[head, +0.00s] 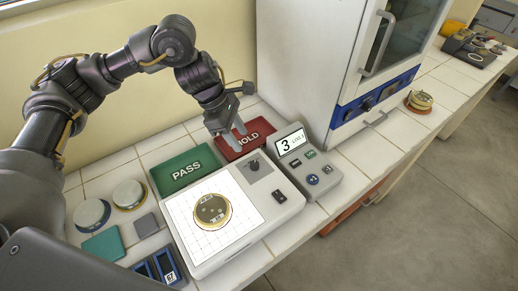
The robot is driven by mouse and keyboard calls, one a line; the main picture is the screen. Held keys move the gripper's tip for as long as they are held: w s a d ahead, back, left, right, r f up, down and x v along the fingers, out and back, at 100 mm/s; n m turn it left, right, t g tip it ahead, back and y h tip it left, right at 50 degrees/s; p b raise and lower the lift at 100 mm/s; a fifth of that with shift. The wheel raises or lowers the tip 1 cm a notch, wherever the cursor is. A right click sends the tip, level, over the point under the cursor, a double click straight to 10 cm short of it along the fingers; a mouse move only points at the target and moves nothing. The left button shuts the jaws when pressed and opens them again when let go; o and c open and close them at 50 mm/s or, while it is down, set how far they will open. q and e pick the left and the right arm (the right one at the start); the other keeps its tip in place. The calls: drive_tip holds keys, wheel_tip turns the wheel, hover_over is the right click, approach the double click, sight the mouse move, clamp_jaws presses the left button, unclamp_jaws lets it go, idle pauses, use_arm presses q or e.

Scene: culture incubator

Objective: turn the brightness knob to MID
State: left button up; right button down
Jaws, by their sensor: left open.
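The brightness knob (254,165) is a small black dial on a grey panel at the back right of a white light box (222,258). Its pointer and scale marks are too small to read. My left gripper (234,138) points down, with its fingers apart and nothing seen between them. It is above the front of the red HOLD mat (262,133), a little behind and to the left of the knob, and appears apart from it. A round dish (212,210) with dark contents and pale labels lies on the box's lit grid. My right gripper is not in view.
A keypad device (318,172) showing 3 stands right of the box. The green PASS mat (185,168) lies left of HOLD. Two lidded dishes (92,213), a teal pad (103,244) and a blue rack (160,268) are at left. A white incubator (305,60) stands behind.

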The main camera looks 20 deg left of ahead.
sight(254, 164)
use_arm(q)
drive_tip(key=f, duration=0.1)
drive_tip(key=s+d+f, duration=0.1)
drive_tip(key=f, duration=0.1)
drive_tip(key=d+f+p, duration=0.1)
drive_tip(key=shift+s+d+f, duration=0.1)
drive_tip(key=shift+s+f, duration=0.2)
drive_tip(key=shift+s, duration=0.1)
drive_tip(key=shift+w+d+f, duration=0.15)
drive_tip(key=shift+w+f, duration=0.25)
drive_tip(key=shift+f, duration=0.15)
drive_tip(key=shift+w+d+f, duration=0.15)
drive_tip(key=shift+w+f, duration=0.25)
drive_tip(key=shift+f, duration=0.15)
drive_tip(key=shift+w+p+x, duration=0.25)
drive_tip(key=shift+p+x, duration=0.05)
drive_tip(key=shift+x, duration=0.85)
drive_tip(key=shift+s+d, duration=0.1)
drive_tip(key=shift+s, duration=0.25)
drive_tip(key=shift+s+f, duration=0.15)
drive_tip(key=shift+w+f, duration=0.25)
drive_tip(key=shift+w, duration=0.05)
drive_tip(key=shift+s+r, duration=0.15)
drive_tip(key=shift+s, duration=0.05)
drive_tip(key=c, duration=0.7)
drive_tip(key=shift+c, duration=1.4)
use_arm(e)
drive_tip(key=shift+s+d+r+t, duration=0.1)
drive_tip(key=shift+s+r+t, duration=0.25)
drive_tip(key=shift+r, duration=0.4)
